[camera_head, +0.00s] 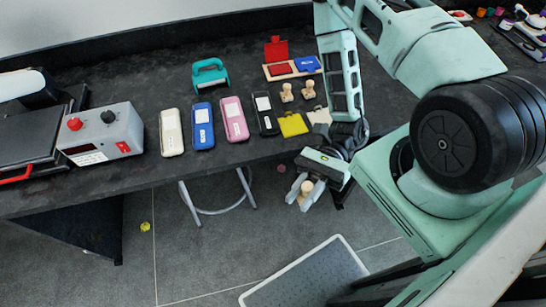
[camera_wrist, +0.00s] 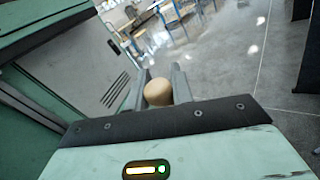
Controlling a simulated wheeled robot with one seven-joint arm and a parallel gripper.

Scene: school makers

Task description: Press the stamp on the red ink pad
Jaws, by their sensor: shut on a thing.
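My gripper (camera_head: 305,196) is in front of the table's front edge, above the floor, pointing down and toward the camera. It is shut on a wooden stamp (camera_head: 307,187), whose round light-wood knob also shows between the fingers in the wrist view (camera_wrist: 158,92). The stamp's printing face cannot be made out. The red ink pad (camera_head: 280,69) lies at the back of the table with its red lid (camera_head: 276,49) standing open. It is well behind and a little left of my gripper, apart from the stamp.
A blue pad (camera_head: 307,64) sits right of the red one on a wooden tray (camera_head: 268,75). Two other wooden stamps (camera_head: 287,93) (camera_head: 309,89) stand in front. A yellow item (camera_head: 293,124), phone-like cases (camera_head: 234,119) and a teal handled object (camera_head: 210,75) lie nearby.

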